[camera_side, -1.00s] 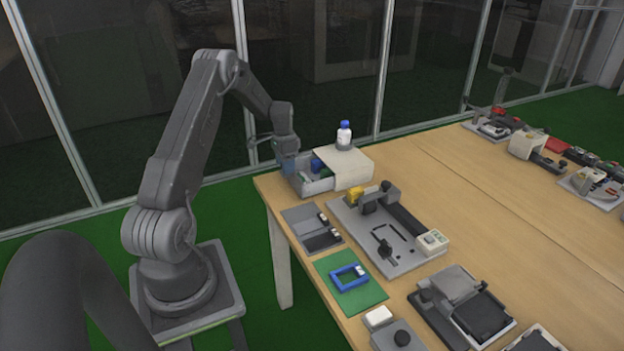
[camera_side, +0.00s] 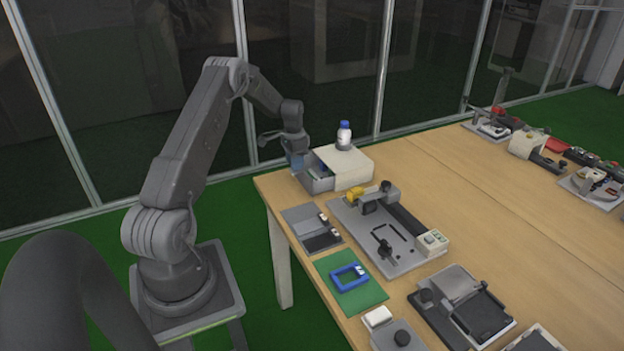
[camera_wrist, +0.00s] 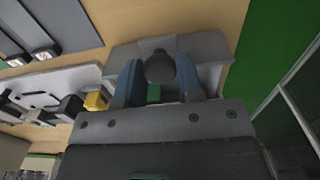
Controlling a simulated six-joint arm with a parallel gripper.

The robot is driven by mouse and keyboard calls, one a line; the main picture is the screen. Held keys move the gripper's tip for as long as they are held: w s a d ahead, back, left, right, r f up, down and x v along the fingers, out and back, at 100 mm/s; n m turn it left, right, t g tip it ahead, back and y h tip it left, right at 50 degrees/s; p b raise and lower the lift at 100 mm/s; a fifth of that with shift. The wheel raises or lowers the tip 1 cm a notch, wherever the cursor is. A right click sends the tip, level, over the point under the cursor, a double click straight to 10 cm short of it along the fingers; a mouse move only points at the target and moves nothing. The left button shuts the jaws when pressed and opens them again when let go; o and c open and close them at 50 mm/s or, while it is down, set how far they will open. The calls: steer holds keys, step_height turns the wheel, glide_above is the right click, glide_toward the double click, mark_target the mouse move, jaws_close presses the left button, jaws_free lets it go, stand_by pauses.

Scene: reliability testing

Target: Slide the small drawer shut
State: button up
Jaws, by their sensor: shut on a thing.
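The small drawer (camera_side: 320,184) is grey and sticks part of the way out of a white cabinet (camera_side: 353,170) at the table's far left corner. Part of its inside shows from above. My gripper (camera_side: 297,161) is at the drawer's outer end. In the wrist view my gripper's blue fingers (camera_wrist: 160,86) stand on both sides of a dark rounded knob (camera_wrist: 159,68) and are shut on it. The grey drawer (camera_wrist: 209,47) lies just beyond the knob. The cabinet is hard to make out in the wrist view.
A white bottle with a blue cap (camera_side: 344,136) stands on the cabinet. A grey tray (camera_side: 312,228), a fixture with a yellow part (camera_side: 355,193) and a green mat (camera_side: 345,292) lie nearer on the table. Glass panels stand behind.

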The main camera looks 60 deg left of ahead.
steer(key=shift+w, duration=4.2)
steer(key=shift+r, duration=0.1)
steer(key=o, duration=0.5)
step_height(320, 180, up, 5)
steer(key=shift+f, duration=0.1)
